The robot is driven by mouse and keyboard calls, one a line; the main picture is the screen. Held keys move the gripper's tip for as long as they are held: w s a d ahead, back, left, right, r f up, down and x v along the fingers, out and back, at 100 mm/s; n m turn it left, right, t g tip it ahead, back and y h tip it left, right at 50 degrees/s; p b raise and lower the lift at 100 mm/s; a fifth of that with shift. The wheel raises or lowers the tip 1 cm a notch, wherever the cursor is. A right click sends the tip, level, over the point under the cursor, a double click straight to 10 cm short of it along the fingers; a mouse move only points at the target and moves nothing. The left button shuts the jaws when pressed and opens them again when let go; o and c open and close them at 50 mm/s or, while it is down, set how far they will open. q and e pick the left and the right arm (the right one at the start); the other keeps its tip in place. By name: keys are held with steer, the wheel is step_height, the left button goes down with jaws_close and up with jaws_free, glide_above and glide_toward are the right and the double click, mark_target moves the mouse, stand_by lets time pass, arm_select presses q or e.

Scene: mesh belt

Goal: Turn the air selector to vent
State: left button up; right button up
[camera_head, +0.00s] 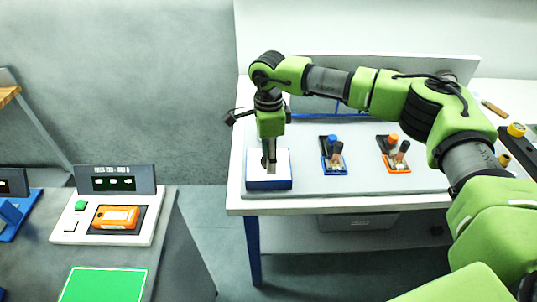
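My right arm comes in from the right and reaches across the white bench. Its gripper (269,162) points straight down at a white box with a blue front edge (252,172) near the bench's left end. The fingertips are at the top of this box, and whatever sits between them is hidden. I cannot tell whether the fingers are open or shut, or whether this box is the air selector. No vent marking is readable. My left gripper is not in view.
To the right on the grey mat (420,182) stand a blue-based unit (334,168) and an orange-based unit (397,165), each with upright knobs. A grey counter at left holds a white station (70,235) with an orange device (116,217) and a green pad (103,285).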

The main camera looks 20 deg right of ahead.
steer(key=c, duration=1.1)
steer(key=shift+f+m+b, duration=0.15)
steer(key=shift+m+b, duration=1.5)
steer(key=shift+m, duration=0.35)
steer(key=m+b, duration=0.1)
steer(key=m, duration=0.2)
steer(key=shift+b, duration=0.35)
steer(key=shift+m+b, duration=0.4)
steer(key=shift+m, duration=0.5)
steer(key=shift+r, duration=0.2)
